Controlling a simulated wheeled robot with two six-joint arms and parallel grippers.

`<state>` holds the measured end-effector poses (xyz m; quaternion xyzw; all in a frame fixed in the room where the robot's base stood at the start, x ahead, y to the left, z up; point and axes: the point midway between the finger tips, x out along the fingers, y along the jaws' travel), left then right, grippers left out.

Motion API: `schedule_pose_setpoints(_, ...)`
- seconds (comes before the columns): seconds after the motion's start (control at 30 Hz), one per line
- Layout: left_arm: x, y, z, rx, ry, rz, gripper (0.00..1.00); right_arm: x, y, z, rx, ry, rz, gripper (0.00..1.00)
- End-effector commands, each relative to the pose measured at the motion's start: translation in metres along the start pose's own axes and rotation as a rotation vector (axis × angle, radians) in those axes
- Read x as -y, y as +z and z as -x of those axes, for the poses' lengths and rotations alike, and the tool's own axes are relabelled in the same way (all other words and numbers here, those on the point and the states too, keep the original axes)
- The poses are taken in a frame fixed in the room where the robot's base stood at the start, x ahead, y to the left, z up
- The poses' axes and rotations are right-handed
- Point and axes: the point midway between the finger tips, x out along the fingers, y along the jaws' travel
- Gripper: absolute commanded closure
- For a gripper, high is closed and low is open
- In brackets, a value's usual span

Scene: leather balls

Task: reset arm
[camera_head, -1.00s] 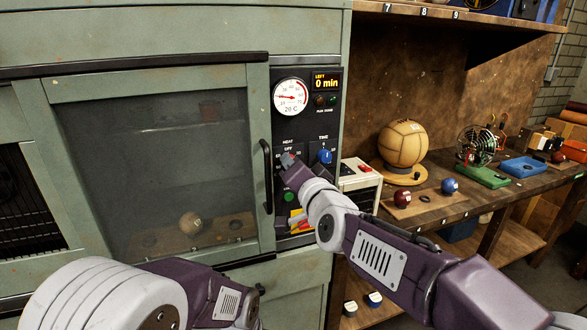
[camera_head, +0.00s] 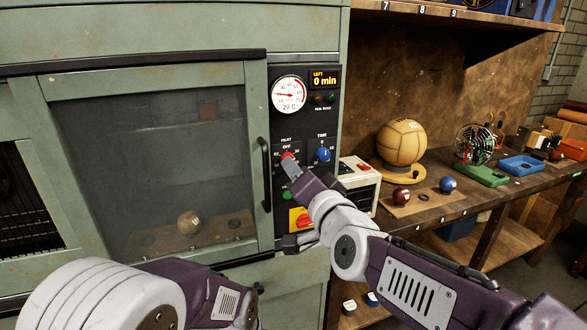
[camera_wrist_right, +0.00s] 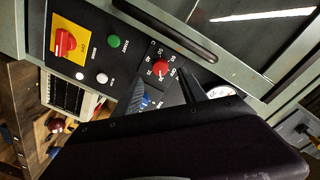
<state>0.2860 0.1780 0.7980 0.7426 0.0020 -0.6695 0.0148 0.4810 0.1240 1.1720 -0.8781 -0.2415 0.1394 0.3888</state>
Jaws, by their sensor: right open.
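My right gripper (camera_head: 291,166) is open and empty in front of the oven's control panel (camera_head: 277,182), just below the red heat knob (camera_head: 287,155). In the right wrist view, the fingers of my right gripper (camera_wrist_right: 178,92) are spread, and the red knob (camera_wrist_right: 160,67) shows beyond the gap between them. I see no contact with the knob. The blue time knob (camera_head: 323,154) is to the right of the fingers.
The oven door (camera_head: 155,170) is shut, with a ball (camera_head: 189,222) behind its glass. A dark door handle (camera_head: 265,175) stands close left of my right gripper. A yellow plate with a red switch (camera_head: 300,220) is below. The bench at right holds a large leather ball (camera_head: 401,142) and smaller balls.

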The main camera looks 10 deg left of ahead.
Motion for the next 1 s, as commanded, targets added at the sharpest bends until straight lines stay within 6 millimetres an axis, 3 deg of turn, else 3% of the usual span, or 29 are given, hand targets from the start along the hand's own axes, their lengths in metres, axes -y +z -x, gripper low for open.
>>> schedule_pose_setpoints(0.2,0.0,0.0,0.002,0.0,0.0,0.0,1.0,0.0,0.0,0.031,0.0,0.0,-0.001,0.51)
schedule_pose_setpoints(0.53,0.0,0.0,0.002,0.0,0.0,0.0,1.0,-0.001,-0.001,0.034,-0.003,0.002,-0.001,0.51)
schedule_pose_setpoints(0.63,0.0,0.0,0.002,0.0,0.0,0.0,1.0,-0.021,-0.021,0.031,-0.043,0.044,-0.004,0.51)
schedule_pose_setpoints(0.67,0.0,0.0,0.002,0.0,0.0,0.0,1.0,-0.035,-0.032,0.03,-0.066,0.072,-0.005,0.51)
schedule_pose_setpoints(0.73,0.0,0.0,0.002,0.0,0.0,0.0,1.0,-0.087,-0.055,0.031,-0.111,0.178,-0.002,0.51)
schedule_pose_setpoints(0.8,0.0,0.0,0.002,0.0,0.0,0.0,1.0,-0.154,-0.062,0.041,-0.105,0.316,0.02,0.51)
schedule_pose_setpoints(0.87,0.0,0.0,0.002,0.0,0.0,0.0,1.0,-0.208,-0.055,0.057,-0.05,0.437,0.048,0.51)
schedule_pose_setpoints(0.9,0.0,0.0,0.002,0.0,0.0,0.0,1.0,-0.242,-0.045,0.071,0.002,0.517,0.067,0.51)
schedule_pose_setpoints(1.0,0.0,0.0,0.002,0.0,0.0,0.0,1.0,-0.315,-0.011,0.115,0.167,0.697,0.1,0.51)
